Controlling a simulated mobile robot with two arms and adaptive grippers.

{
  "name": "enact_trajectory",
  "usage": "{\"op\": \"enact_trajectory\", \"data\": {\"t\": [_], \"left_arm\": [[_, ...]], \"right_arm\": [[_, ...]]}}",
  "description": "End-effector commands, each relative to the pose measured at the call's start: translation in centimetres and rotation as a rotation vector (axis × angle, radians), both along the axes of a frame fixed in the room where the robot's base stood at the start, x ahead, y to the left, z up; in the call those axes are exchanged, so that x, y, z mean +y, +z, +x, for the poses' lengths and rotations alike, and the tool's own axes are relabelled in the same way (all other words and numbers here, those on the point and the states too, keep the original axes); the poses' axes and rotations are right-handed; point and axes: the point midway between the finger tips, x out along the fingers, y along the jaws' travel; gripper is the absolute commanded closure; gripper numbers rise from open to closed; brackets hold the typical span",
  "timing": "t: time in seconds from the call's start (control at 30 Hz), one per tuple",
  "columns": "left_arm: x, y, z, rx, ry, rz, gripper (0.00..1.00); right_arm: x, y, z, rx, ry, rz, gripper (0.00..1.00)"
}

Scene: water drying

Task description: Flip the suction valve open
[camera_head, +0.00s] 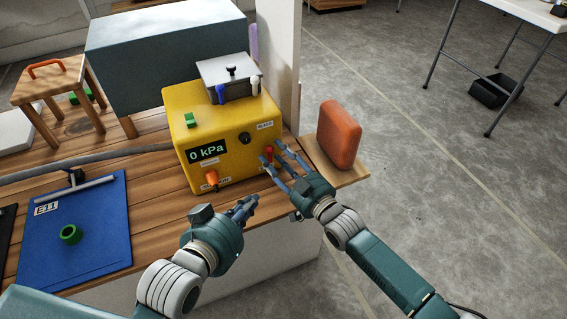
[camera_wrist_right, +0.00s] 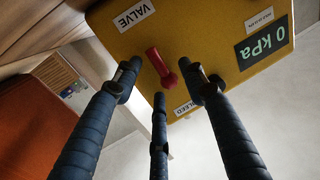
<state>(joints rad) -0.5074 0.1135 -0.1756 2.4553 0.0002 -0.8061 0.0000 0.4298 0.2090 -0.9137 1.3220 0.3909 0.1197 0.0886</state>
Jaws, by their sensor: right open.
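The suction valve is a small red lever (camera_head: 268,152) on the front face of the yellow pump box (camera_head: 180,120). It also shows in the right wrist view (camera_wrist_right: 159,64), beside a label reading VALVE (camera_wrist_right: 133,15). My right gripper (camera_head: 277,160) is open in front of it, its fingers spread around the lever. In the right wrist view my right gripper (camera_wrist_right: 160,85) has fingers on both sides of the lever; I cannot tell whether any touches it. My left gripper (camera_head: 245,208) hangs before the table edge, apart from the box, its fingers close together.
The display (camera_head: 207,153) reads 0 kPa. An orange knob (camera_head: 211,178) and a black knob (camera_head: 245,138) are on the same face. An orange block (camera_head: 339,135) stands right of the box. A blue mat (camera_head: 90,255) with a green ring (camera_head: 70,234) lies left.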

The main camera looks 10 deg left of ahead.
Motion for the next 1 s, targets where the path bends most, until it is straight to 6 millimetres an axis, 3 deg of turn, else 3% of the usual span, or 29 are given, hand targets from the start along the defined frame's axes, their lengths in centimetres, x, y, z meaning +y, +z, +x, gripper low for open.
{"op": "enact_trajectory", "data": {"t": [0.6, 1.0], "left_arm": [[0.0, 0.0, 0.0, 0.000, -0.001, 0.000, 1.00], [0.0, 0.0, 0.0, 0.000, -0.001, 0.000, 1.00]], "right_arm": [[-7.7, -0.2, -7.6, 0.003, -0.001, -0.003, 0.58], [-8.5, -0.1, -8.3, 0.002, -0.001, -0.002, 0.58]]}}
